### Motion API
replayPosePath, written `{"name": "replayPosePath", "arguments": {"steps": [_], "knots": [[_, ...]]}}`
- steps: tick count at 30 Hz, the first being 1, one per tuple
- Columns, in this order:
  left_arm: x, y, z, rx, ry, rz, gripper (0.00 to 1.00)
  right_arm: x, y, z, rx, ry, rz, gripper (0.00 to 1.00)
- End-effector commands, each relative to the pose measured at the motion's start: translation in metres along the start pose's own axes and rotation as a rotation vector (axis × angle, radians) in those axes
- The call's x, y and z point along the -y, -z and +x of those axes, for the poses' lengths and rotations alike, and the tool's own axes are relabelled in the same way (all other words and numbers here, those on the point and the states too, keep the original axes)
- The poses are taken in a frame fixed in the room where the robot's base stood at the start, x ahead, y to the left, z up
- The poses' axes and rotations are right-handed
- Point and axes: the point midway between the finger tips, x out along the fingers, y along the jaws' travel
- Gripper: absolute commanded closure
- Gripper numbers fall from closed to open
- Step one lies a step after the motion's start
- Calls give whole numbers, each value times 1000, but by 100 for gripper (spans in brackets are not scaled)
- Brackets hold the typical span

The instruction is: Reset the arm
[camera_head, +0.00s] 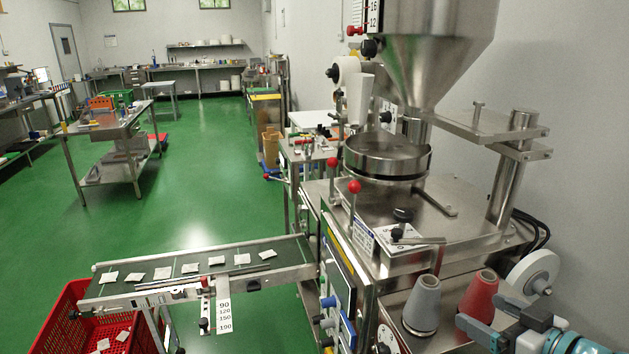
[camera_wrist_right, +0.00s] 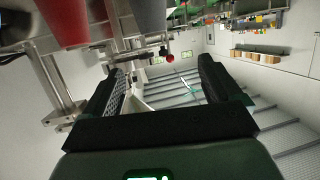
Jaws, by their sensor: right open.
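My right gripper (camera_head: 474,311) is at the lower right of the head view, beside the red thread cone (camera_head: 478,295) on the packing machine's lower shelf. Its two dark fingers are apart. In the right wrist view my right gripper (camera_wrist_right: 163,72) shows both fingers spread with nothing held between them. That view is turned over, and the red cone (camera_wrist_right: 62,22) and the grey cone (camera_wrist_right: 148,15) hang at its top. My left gripper is not in view.
The steel packing machine (camera_head: 461,210) with a funnel hopper (camera_head: 440,50) stands close ahead. A grey cone (camera_head: 422,303) and a white reel (camera_head: 533,272) are near my right gripper. A conveyor (camera_head: 128,287) carries several teabags towards a red crate (camera_head: 60,318).

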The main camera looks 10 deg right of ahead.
Motion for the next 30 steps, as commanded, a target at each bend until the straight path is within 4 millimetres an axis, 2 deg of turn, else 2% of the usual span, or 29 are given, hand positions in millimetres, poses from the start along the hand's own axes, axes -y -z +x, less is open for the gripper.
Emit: {"name": "replayPosePath", "arguments": {"steps": [2,4,6,8,11,12,14,15,17,18,21,24,27,30], "knots": [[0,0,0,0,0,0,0,20,-13,24,19,83,29,9],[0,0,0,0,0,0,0,49,-36,52,56,186,78,9],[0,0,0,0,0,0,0,87,-64,84,102,283,183,9],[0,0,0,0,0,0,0,117,-92,107,154,329,289,9],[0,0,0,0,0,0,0,165,-142,135,271,356,436,9],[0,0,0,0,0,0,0,184,-166,142,330,355,485,9],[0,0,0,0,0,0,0,214,-205,147,436,339,549,9],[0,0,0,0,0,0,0,233,-233,146,517,320,583,9],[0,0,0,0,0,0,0,258,-276,137,650,278,619,9],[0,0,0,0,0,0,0,272,-303,126,741,245,632,9],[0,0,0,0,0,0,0,292,-362,90,963,143,643,9],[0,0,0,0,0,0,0,290,-391,60,1102,45,645,9],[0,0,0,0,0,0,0,284,-399,44,1170,-1,624,9],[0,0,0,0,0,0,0,284,-401,39,1193,25,574,9]]}}
